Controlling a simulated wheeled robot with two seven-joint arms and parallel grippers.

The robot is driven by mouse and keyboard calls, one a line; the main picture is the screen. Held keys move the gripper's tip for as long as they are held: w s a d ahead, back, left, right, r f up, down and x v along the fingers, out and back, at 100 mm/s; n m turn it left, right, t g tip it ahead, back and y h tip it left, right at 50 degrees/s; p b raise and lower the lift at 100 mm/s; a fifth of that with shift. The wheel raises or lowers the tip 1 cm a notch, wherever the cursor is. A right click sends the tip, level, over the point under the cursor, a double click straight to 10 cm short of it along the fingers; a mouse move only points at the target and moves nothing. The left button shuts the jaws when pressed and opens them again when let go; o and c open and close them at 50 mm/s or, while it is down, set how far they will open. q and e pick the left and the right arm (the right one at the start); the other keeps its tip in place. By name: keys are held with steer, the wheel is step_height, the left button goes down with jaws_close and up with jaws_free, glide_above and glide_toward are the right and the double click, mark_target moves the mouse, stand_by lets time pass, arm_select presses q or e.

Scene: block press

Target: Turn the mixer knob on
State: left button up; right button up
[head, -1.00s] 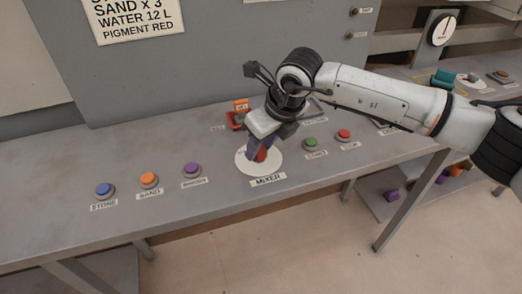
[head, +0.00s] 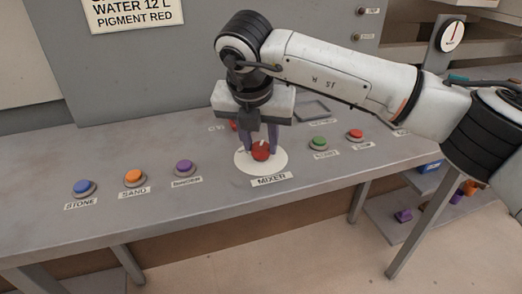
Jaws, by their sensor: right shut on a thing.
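The red mixer knob (head: 261,152) sits on a round white plate (head: 244,163) behind the MIXER label (head: 271,180) on the grey console. A small white mark shows on its top. My right gripper (head: 260,148) points down over the plate, with one dark finger on each side of the knob, and is shut on it. The fingers hide part of the knob's sides. My left gripper is not in view.
Blue (head: 84,187), orange (head: 134,177) and purple (head: 184,167) buttons stand left of the knob. Green (head: 319,143) and red (head: 355,135) buttons stand to the right. A grey panel with a paper sign (head: 132,14) rises behind. My right arm covers the back right.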

steer(key=shift+a+m+h+b, duration=0.1)
steer(key=shift+m+h+b, duration=0.4)
steer(key=shift+m, duration=1.1)
steer(key=o, duration=1)
steer(key=v, duration=1)
steer(key=shift+w+a+r, duration=0.1)
steer(key=shift+r, duration=0.15)
steer(key=shift+g, duration=0.3)
